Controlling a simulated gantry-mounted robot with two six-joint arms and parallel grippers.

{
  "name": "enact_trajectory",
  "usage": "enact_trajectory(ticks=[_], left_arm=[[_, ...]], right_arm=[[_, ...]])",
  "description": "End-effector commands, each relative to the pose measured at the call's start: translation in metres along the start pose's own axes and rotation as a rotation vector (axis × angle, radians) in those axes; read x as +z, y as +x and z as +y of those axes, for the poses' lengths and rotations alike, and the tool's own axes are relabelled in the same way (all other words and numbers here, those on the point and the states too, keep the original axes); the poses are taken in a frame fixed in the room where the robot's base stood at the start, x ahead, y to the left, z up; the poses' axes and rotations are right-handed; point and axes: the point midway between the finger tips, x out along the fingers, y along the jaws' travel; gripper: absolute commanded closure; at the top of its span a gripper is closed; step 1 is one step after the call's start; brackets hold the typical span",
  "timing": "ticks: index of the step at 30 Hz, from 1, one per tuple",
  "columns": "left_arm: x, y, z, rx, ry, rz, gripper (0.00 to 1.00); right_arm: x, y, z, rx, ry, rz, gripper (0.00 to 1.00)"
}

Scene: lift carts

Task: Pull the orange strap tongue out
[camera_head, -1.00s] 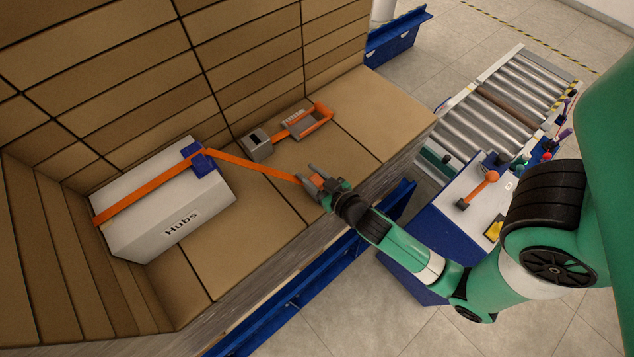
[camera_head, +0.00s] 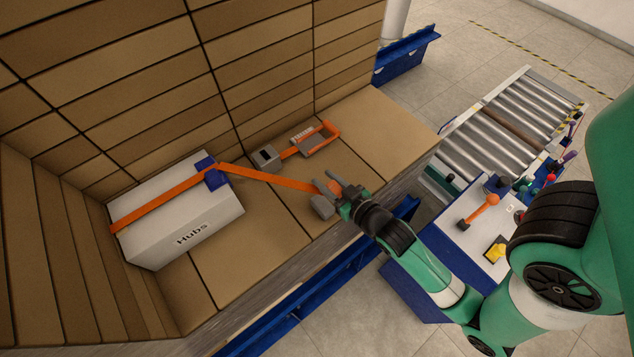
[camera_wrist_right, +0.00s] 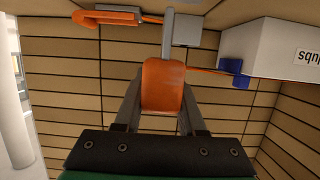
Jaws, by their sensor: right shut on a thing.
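The orange strap (camera_head: 270,179) runs over the white box marked "Hubs" (camera_head: 190,220), across a blue corner piece (camera_head: 211,171), and on to my right gripper. My right gripper (camera_head: 332,196) is shut on the orange strap tongue (camera_wrist_right: 162,85), which sits between its fingers in the right wrist view. A grey metal piece shows at the gripper, beside the tongue. The strap between box and gripper looks fairly straight. A grey buckle (camera_head: 265,156) with an orange-handled ratchet (camera_head: 316,138) lies on the cartons behind. My left gripper is not in view.
Brown cartons (camera_head: 375,125) form a flat top layer with a stacked carton wall (camera_head: 270,60) behind. A blue rail (camera_head: 290,320) runs along the front edge. A roller conveyor (camera_head: 510,115) and a control panel with an orange lever (camera_head: 480,210) stand at right.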

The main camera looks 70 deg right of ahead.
Motion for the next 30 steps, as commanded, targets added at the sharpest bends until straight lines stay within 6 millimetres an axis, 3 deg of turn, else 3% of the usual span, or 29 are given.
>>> enact_trajectory(ticks=[1,3,5,15,16,21,30], left_arm=[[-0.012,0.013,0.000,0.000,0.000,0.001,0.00],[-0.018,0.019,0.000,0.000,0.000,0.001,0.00],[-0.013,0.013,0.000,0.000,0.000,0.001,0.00],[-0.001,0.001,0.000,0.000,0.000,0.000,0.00],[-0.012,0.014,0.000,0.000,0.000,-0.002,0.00],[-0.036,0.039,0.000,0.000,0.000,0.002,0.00],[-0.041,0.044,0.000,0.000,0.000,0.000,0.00]], right_arm=[[-0.020,-0.015,0.011,0.010,0.006,0.002,1.00],[-0.033,-0.031,0.021,0.012,0.007,0.003,1.00],[-0.025,-0.037,0.030,0.014,0.009,-0.003,1.00],[-0.034,-0.080,0.066,0.013,0.003,0.004,1.00],[-0.043,-0.085,0.067,0.009,0.005,-0.006,1.00],[-0.044,-0.094,0.075,0.001,0.005,-0.015,1.00],[-0.041,-0.098,0.078,0.000,0.001,0.002,1.00]])
